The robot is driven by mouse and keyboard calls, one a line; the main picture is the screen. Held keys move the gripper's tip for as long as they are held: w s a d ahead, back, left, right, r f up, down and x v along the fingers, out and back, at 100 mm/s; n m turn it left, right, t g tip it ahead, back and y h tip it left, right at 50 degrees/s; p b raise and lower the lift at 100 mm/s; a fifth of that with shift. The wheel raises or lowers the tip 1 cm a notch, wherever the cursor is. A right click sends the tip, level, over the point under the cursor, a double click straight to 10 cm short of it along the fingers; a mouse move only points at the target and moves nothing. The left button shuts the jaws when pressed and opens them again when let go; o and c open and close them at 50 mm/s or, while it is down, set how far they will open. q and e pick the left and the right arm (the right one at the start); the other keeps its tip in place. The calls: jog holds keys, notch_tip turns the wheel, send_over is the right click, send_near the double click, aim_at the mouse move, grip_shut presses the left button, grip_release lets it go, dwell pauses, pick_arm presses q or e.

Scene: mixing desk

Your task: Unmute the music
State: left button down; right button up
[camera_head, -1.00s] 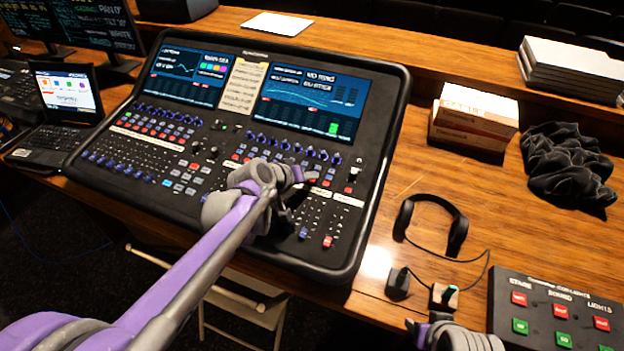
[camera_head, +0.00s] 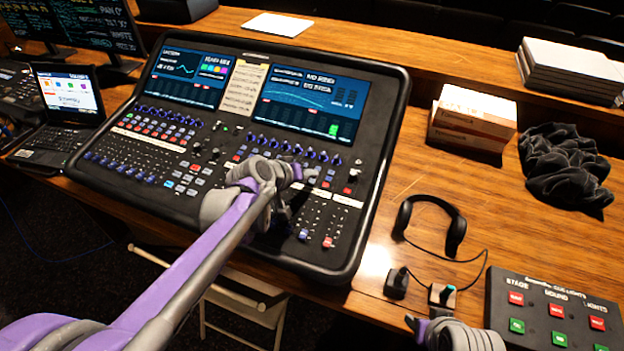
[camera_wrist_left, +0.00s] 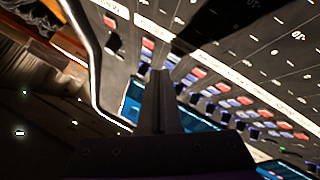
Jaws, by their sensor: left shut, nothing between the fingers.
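The mixing desk (camera_head: 384,100) is a large black console with two lit screens (camera_head: 312,100), rows of coloured buttons, blue knobs and faders. My left arm reaches over its front right part. My left gripper (camera_head: 287,212) is low over the right-hand button and fader section and hides some of the controls there. In the left wrist view the left gripper (camera_wrist_left: 159,80) is shut and empty, its tip close to a row of red and blue buttons (camera_wrist_left: 200,73). I cannot tell whether it touches one. My right gripper (camera_head: 415,325) shows only partly at the bottom edge; its jaws are unclear.
Headphones (camera_head: 455,232) lie right of the desk. A cue light box (camera_head: 500,325) with red and green buttons is at lower right. Boxes (camera_head: 472,120), dark cloth (camera_head: 565,170) and stacked papers (camera_head: 570,70) lie behind. A laptop (camera_head: 68,92) stands at left.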

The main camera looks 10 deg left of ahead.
aim_at(308, 189)
pick_arm(q)
notch_tip(308, 189, up, 5)
jog(key=p, duration=0.2)
jog(key=shift+s+f+p, duration=0.1)
jog(key=shift+s+p, duration=0.05)
jog(key=shift+p, duration=0.25)
jog(key=shift+f, duration=0.1)
pick_arm(e)
jog(key=r, duration=0.2)
jog(key=w+r, duration=0.1)
jog(key=shift+w+r, duration=0.15)
jog(key=shift+r, duration=0.25)
pick_arm(q)
jog(key=shift+s, duration=0.15)
